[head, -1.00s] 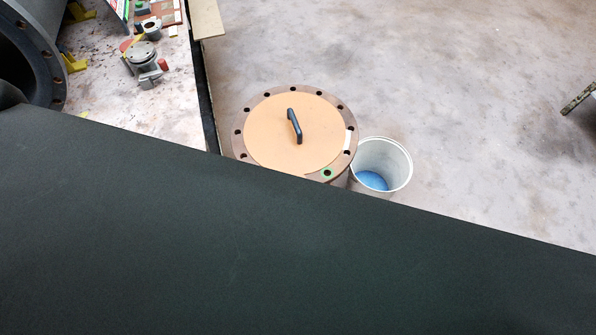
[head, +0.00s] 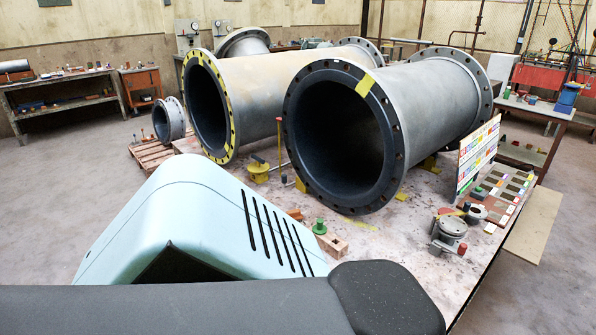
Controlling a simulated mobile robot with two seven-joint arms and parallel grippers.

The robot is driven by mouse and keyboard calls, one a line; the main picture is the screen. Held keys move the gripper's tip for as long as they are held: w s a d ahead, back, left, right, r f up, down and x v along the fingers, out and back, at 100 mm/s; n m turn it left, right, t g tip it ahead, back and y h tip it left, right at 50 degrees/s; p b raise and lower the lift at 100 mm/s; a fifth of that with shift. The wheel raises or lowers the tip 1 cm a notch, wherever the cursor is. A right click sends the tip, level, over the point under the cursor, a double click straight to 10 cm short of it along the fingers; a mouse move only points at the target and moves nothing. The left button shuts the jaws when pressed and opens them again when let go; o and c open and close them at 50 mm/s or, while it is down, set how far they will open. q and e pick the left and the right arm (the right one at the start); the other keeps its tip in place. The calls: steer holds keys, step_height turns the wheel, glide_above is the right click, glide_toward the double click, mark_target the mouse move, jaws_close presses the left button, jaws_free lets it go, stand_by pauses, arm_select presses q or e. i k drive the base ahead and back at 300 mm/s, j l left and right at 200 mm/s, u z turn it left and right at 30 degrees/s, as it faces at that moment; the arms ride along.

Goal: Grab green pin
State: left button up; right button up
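A small green pin-like piece with a flared base (head: 320,226) stands upright at a light wooden block (head: 338,247) on the worktable (head: 385,238), in front of the large pipes. I cannot tell whether it sits in the block or behind it. Another small green piece (head: 478,193) lies near the board at the right of the table. Neither of my grippers shows in the head view.
A dark-lined flanged pipe (head: 440,100) and a yellow-rimmed pipe (head: 270,95) lie on the table. A grey valve-like fitting (head: 449,232) and a coloured chart board (head: 478,155) stand at the right. Large foreground shapes hide the table's near left. Floor is open at both sides.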

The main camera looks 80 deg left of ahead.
mark_target(319, 229)
steer(key=u, duration=2.25)
